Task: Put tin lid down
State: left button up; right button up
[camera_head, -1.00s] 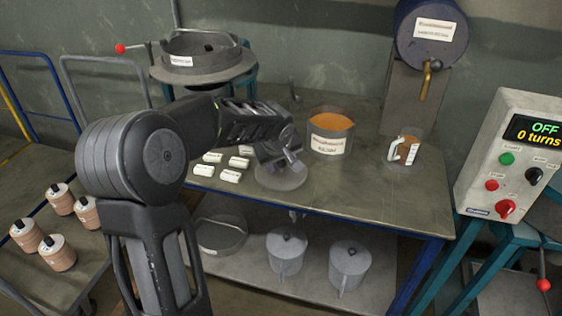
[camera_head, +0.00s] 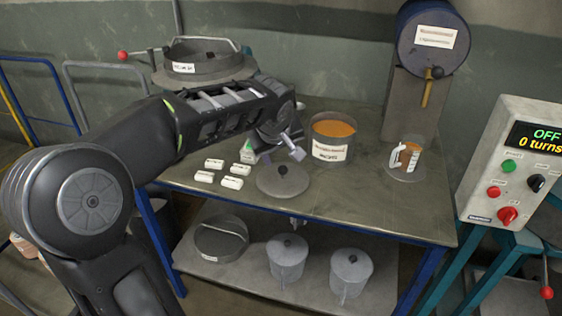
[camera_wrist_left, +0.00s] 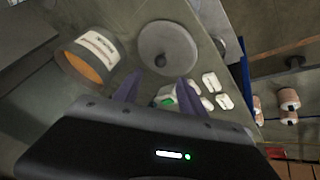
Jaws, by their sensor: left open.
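The tin lid (camera_head: 283,181), a round grey disc with a dark knob in its middle, lies flat on the table top near the front edge. It also shows whole in the left wrist view (camera_wrist_left: 168,48). My left gripper (camera_head: 293,147) is open and empty, just behind and above the lid, apart from it. In the left wrist view its two fingers (camera_wrist_left: 155,90) are spread, with the lid beyond their tips. The tin (camera_head: 332,140) with orange contents and a white label stands open to the right of the gripper. My right gripper is not in view.
Several white blocks (camera_head: 222,172) and a small green-topped bottle (camera_head: 247,151) are left of the lid. A measuring jug (camera_head: 408,158) stands on the right. Lidded pots (camera_head: 288,257) sit on the lower shelf. The table's front right is clear.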

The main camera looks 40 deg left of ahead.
pick_arm(q)
jog(key=shift+v, duration=0.85)
jog(key=shift+f, duration=0.1)
